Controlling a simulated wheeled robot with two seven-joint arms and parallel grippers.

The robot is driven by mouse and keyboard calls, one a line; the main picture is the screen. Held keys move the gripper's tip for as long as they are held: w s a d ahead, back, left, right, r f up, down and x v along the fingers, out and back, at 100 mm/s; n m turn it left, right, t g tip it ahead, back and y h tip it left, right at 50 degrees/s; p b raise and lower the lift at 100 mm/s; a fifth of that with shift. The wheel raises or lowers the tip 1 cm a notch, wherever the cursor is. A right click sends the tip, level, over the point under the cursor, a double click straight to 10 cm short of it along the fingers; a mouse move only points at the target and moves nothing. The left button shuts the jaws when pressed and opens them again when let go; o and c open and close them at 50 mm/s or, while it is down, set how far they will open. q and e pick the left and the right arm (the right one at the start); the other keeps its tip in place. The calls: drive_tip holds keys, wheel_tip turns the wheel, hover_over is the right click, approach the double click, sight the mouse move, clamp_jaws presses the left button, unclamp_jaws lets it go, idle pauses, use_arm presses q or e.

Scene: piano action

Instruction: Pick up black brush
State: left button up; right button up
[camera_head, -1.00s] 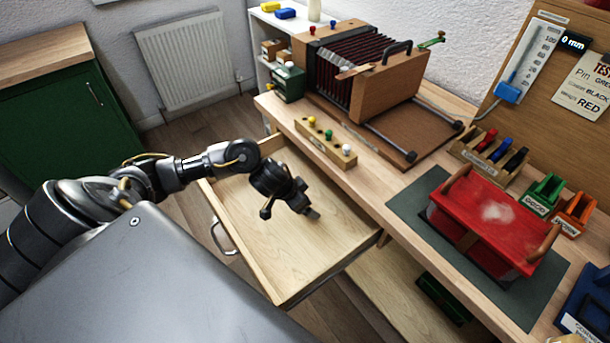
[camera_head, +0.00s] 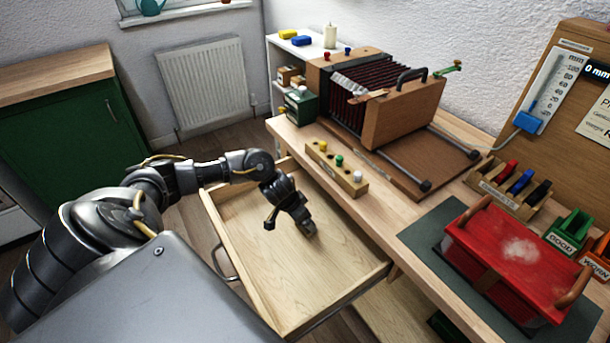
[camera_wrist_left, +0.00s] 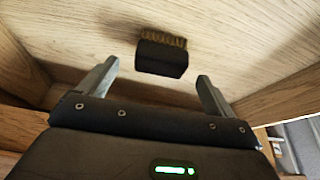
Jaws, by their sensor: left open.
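The black brush (camera_wrist_left: 161,57) shows in the left wrist view, a small black block with yellowish bristles along one side, lying on the wooden floor of the open drawer (camera_head: 335,285). My left gripper (camera_wrist_left: 155,85) is open, and the brush lies just beyond and between its two fingertips. In the head view my left gripper (camera_head: 308,230) is inside the drawer near its back, and the brush cannot be made out there. My right gripper is not in view.
The drawer walls surround my left gripper. Above stands the workbench with a block of colored knobs (camera_head: 337,167), a wooden bellows device (camera_head: 395,105), a red box (camera_head: 510,255) on a dark mat and a rack (camera_head: 508,187). The front of the drawer floor is clear.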

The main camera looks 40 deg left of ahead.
use_arm(q)
drive_tip(key=b+x, duration=0.1)
drive_tip(key=x, duration=0.3)
drive_tip(key=shift+f, duration=0.35)
drive_tip(key=shift+w+f, duration=0.15)
drive_tip(key=shift+f, duration=0.1)
drive_tip(key=c, duration=1.1)
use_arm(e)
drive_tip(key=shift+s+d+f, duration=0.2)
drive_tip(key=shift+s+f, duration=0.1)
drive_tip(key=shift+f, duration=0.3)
use_arm(q)
drive_tip(key=shift+r, duration=0.15)
drive_tip(key=shift+r, duration=0.25)
wheel_tip(320, 180, up, 2)
drive_tip(key=shift+r+p, duration=0.15)
drive_tip(key=shift+p, duration=0.15)
drive_tip(key=shift+s+a+r+p, duration=0.25)
drive_tip(key=shift+s+a+r, duration=0.4)
drive_tip(key=shift+s+r, duration=1.3)
drive_tip(key=shift+s+a+r+p, duration=0.3)
drive_tip(key=shift+s+a+r, duration=0.4)
drive_tip(key=shift+s+r, duration=1.25)
drive_tip(key=shift+s+a+r+p, duration=0.25)
drive_tip(key=shift+s+a+r, duration=0.65)
drive_tip(key=shift+s, duration=1.9)
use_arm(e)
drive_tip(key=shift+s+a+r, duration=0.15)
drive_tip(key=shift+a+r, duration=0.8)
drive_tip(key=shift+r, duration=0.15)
